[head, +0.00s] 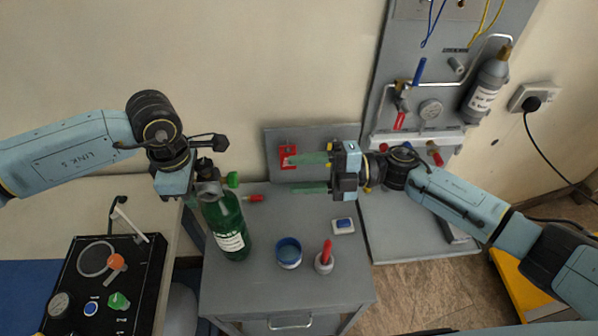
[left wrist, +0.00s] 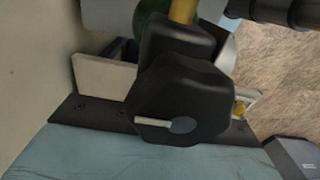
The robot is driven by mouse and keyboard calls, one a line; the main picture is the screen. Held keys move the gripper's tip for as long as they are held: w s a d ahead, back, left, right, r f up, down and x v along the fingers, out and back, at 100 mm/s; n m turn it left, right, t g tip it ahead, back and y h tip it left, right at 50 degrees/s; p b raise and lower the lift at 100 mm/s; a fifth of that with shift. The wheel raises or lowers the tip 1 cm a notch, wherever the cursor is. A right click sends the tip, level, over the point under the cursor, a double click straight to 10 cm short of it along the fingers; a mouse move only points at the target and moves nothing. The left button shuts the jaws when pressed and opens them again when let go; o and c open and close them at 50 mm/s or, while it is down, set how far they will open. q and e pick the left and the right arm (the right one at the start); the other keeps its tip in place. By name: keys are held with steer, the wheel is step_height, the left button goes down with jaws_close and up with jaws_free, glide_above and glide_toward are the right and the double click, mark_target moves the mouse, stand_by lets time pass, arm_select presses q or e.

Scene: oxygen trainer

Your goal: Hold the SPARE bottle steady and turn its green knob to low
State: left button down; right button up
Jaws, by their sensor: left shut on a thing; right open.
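A green bottle (head: 226,218) with a white label stands upright at the left of the grey cart top; I cannot read its label clearly. A green knob (head: 232,180) sticks out to the right from its grey valve head. A black lobed knob tops the valve; it fills the middle of the left wrist view (left wrist: 180,105), hiding much of the grip. My left gripper (head: 198,192) is shut on the bottle near its neck. My right gripper (head: 292,175) is open and empty, its fingers pointing left, to the right of and apart from the green knob.
On the cart top (head: 330,285) stand a blue-lined cup (head: 288,253), a holder with a red stick (head: 325,258) and a small white-and-blue box (head: 343,226). A red-tipped piece (head: 254,198) lies behind the bottle. A black control panel (head: 105,285) is at left; a grey bottle (head: 487,85) hangs at right.

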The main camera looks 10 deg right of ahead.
arm_select(q)
steer(key=shift+r, duration=0.1)
steer(key=c, duration=1.3)
jaws_free()
